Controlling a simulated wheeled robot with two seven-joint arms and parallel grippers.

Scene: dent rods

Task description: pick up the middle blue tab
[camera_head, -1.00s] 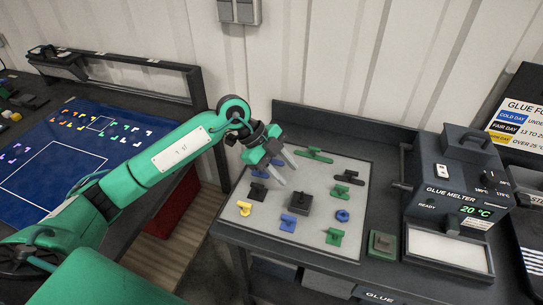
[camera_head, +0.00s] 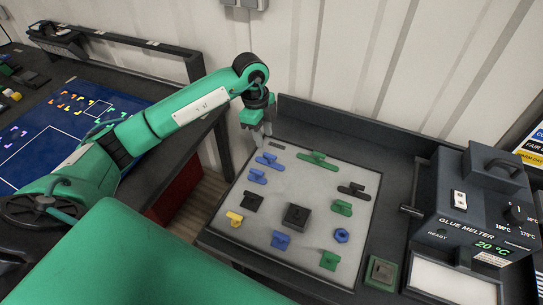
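My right gripper is not in view.
Green tabs (camera_head: 318,160), a black tab (camera_head: 253,201), a yellow tab (camera_head: 235,219), a dark block (camera_head: 296,216) and a blue nut (camera_head: 342,235) share the board. The glue melter (camera_head: 470,220) stands right. A raised rim runs behind the board.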

